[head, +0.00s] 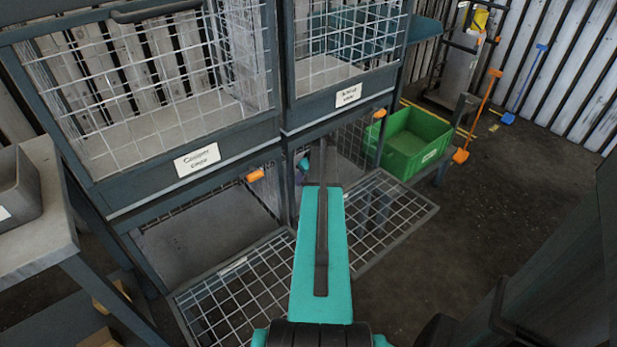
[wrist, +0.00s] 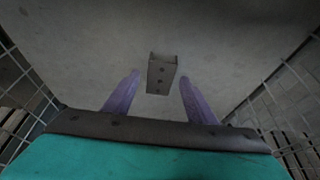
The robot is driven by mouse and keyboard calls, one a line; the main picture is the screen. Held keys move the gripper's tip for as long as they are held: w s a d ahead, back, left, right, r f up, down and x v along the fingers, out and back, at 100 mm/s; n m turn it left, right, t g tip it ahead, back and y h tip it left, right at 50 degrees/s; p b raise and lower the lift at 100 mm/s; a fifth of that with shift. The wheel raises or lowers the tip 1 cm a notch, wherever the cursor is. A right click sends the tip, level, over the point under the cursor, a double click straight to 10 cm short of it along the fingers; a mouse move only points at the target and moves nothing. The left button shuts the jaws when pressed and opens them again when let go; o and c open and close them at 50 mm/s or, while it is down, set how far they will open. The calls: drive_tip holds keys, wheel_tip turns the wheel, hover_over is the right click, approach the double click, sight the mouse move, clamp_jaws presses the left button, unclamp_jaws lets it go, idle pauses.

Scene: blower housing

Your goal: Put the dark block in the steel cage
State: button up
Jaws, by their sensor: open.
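The dark block (wrist: 161,74) rests on a grey floor panel in the wrist view, with small round marks on its face. My gripper (wrist: 160,78) is open, its two purple fingers on either side of the block with a gap at each side. In the head view my arm reaches towards the lower right cage (head: 345,150); the block does not show there. The rack's upper left cage (head: 140,90) and upper right cage (head: 340,45) carry white labels too small to read surely. I cannot tell which cage is the steel one.
Mesh doors of the lower left cage (head: 240,290) and lower right cage (head: 395,215) lie folded down. Wire mesh flanks my gripper in the wrist view. A green crate (head: 415,140) stands right of the rack. A grey table (head: 40,215) stands left. Floor at right is mostly clear.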

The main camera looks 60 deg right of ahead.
sight(306, 180)
drive_tip(key=shift+s+a+r, duration=0.1)
drive_tip(key=shift+s+r, duration=0.1)
drive_tip(key=shift+r, duration=0.25)
drive_tip(key=shift+v, duration=1)
drive_tip(key=s+a, duration=0.1)
drive_tip(key=s, duration=0.2)
drive_tip(key=s+a, duration=0.1)
drive_tip(key=s, duration=0.3)
drive_tip(key=s+a, duration=0.1)
drive_tip(key=s, duration=0.3)
drive_tip(key=shift+s+a+f, duration=0.15)
drive_tip(key=shift+a, duration=0.25)
